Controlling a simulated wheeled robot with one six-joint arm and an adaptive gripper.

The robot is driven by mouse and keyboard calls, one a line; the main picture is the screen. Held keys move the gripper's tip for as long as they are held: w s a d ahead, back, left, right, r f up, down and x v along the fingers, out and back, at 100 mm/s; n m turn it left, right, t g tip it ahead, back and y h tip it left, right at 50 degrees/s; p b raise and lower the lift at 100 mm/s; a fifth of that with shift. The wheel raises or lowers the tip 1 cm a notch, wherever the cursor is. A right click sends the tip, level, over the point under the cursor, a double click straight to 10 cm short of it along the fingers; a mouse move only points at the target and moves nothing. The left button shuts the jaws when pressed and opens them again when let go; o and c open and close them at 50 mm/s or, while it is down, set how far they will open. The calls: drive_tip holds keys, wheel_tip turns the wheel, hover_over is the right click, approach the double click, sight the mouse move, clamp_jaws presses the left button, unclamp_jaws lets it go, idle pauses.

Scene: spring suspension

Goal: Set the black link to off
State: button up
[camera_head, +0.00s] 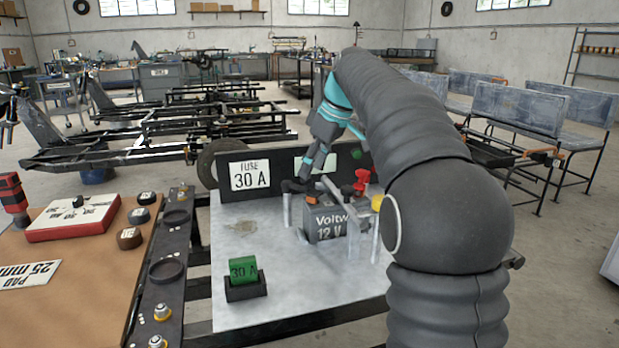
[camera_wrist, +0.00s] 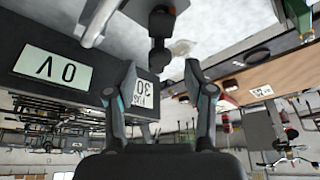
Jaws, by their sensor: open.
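The black link (camera_head: 293,186) is at the left of the grey battery block marked "Voltw 12 V" (camera_head: 325,222), close below my gripper (camera_head: 312,168) in the head view. In the wrist view the black link (camera_wrist: 159,22) shows at the top middle as a short dark bar with a knob, ahead of the fingertips. My gripper (camera_wrist: 161,75) is open, its two fingers apart with nothing between them. The link seems apart from the fingers. Its exact setting cannot be told.
A red knob (camera_head: 362,180) and metal posts stand by the battery. Behind is a black panel with a "FUSE 30 A" plate (camera_head: 250,175). A green 30 A fuse (camera_head: 243,270) sits in a black holder at the front. The metal tabletop (camera_head: 290,290) is clear at front.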

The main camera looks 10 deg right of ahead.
drive_tip(key=shift+x, duration=1.25)
clamp_jaws()
